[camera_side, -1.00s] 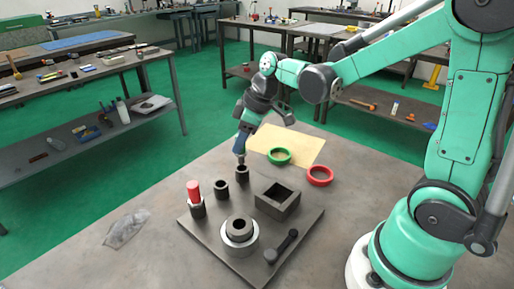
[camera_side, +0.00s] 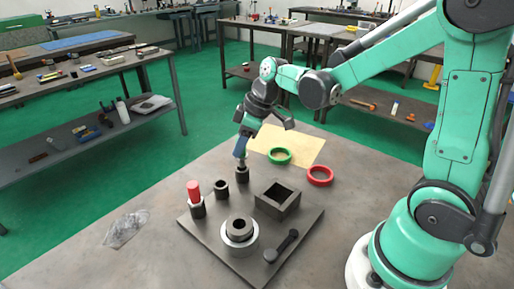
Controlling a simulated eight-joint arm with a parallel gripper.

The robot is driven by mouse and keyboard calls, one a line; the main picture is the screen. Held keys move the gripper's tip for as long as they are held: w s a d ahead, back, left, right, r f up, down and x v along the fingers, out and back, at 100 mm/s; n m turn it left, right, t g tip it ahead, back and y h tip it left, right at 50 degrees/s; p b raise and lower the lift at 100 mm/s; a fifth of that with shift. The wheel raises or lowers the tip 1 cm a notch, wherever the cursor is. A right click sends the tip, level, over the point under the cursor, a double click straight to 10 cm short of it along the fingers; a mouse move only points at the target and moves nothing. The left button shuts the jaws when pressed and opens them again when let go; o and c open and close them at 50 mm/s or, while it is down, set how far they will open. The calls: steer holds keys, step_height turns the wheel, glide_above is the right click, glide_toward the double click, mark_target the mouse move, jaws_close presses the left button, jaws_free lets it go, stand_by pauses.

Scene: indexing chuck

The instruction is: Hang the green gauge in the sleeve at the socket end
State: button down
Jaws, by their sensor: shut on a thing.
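My gripper (camera_side: 240,154) points down and is shut, directly over the far sleeve (camera_side: 242,175) of a row of dark sleeves on the plate. A short grey end shows below the fingertips, at the sleeve's mouth. I take it to be the green gauge's lower end; its green part is hidden by the fingers. I cannot tell how deep it sits in the sleeve. The middle sleeve (camera_side: 221,189) is empty. The near sleeve (camera_side: 198,210) holds an upright red gauge (camera_side: 194,190).
The dark base plate (camera_side: 205,240) also carries a square open socket block (camera_side: 278,200), a round chuck (camera_side: 239,238) and a dark handle (camera_side: 281,246). A green ring (camera_side: 280,156) lies on a yellow sheet (camera_side: 300,143). A red ring (camera_side: 320,176) and a clear bag (camera_side: 126,229) lie on the table.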

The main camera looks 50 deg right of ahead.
steer(key=shift+f, duration=1.55)
steer(key=c, duration=0.5)
jaws_free()
steer(key=shift+c, duration=0.2)
steer(key=shift+v, duration=2.8)
steer(key=shift+s, duration=0.1)
steer(key=s+a+r+m+t+h, duration=0.2)
steer(key=s+a+m+t, duration=0.1)
steer(key=s+m, duration=0.3)
steer(key=shift+s+a+r+m+t, duration=0.3)
steer(key=shift+s+r+m, duration=0.1)
steer(key=shift+s, duration=0.05)
